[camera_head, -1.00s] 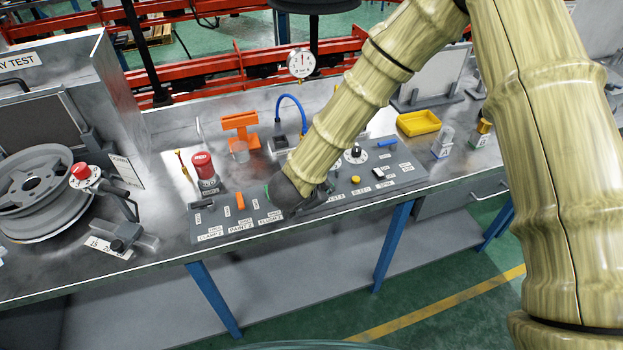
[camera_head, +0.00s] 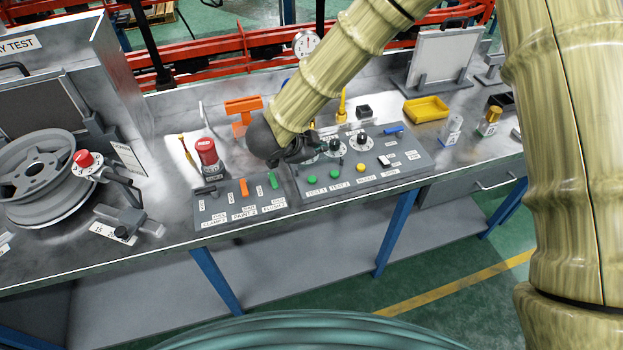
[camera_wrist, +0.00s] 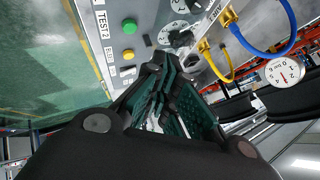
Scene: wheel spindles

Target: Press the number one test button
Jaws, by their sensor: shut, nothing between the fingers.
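The green TEST 1 button (camera_head: 311,179) is on the front left of the grey control panel (camera_head: 400,178), above its label. The green TEST 2 button (camera_head: 337,174) is just right of it; it also shows in the wrist view (camera_wrist: 129,26). My gripper (camera_head: 302,154) is over the panel's left back part, behind and slightly left of the TEST 1 button and apart from it in the picture. In the wrist view my gripper's dark fingers (camera_wrist: 168,88) are closed together and empty. The TEST 1 button is not visible in the wrist view.
A yellow button (camera_head: 361,168) and black dials (camera_head: 362,140) share the panel. A smaller panel with an orange switch (camera_head: 243,187) adjoins on the left. A red-topped cylinder (camera_head: 207,152) stands behind it. A yellow tray (camera_head: 427,108) and a gauge (camera_wrist: 284,73) are farther back.

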